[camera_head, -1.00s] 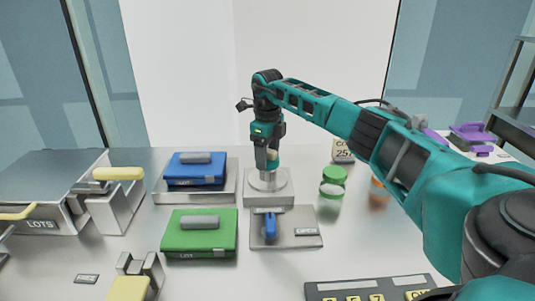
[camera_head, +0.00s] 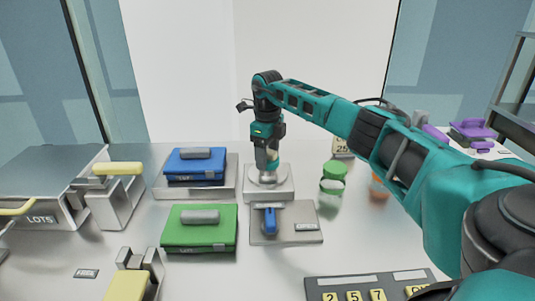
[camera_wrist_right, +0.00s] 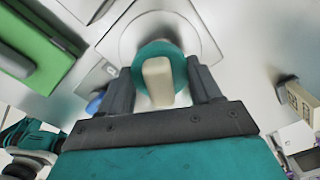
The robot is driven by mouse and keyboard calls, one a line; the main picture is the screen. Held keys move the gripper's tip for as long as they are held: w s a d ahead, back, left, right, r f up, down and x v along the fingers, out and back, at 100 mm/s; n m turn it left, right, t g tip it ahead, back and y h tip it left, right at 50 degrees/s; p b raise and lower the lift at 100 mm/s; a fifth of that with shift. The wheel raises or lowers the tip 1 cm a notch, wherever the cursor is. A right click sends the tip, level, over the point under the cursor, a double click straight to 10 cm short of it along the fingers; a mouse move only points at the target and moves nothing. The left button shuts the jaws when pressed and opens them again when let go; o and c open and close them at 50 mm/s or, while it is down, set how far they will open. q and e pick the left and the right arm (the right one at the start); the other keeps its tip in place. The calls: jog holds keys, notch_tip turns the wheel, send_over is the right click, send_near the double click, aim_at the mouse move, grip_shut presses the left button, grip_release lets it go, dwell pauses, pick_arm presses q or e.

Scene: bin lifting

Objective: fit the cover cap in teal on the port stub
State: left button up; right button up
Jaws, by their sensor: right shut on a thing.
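My right gripper (camera_head: 267,152) points down over the silver port base (camera_head: 284,196) in the middle of the table. It is shut on the cream grip (camera_wrist_right: 158,82) of the teal cover cap (camera_wrist_right: 178,50), one finger on each side in the right wrist view. In the head view the cap (camera_head: 267,170) is small and partly behind the fingers. It is at or just above the round port stub. The stub itself is mostly hidden under the cap, so I cannot tell whether the cap is seated. My left gripper is not in view.
A green case (camera_head: 180,234) and a blue case (camera_head: 205,169) lie left of the base. A plate with a blue handle (camera_head: 270,220) lies in front. A green-lidded jar (camera_head: 333,180) and an orange item (camera_head: 379,186) stand to the right, close to my arm.

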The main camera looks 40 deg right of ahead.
jog(key=shift+r+p, duration=0.25)
jog(key=shift+p, duration=0.45)
dwell(0.6)
jog(key=shift+f, duration=0.1)
dwell(0.4)
jog(key=shift+f, duration=0.35)
dwell(0.6)
jog(key=o, duration=1.1)
jog(key=shift+o, duration=0.7)
jog(key=shift+r, duration=3.2)
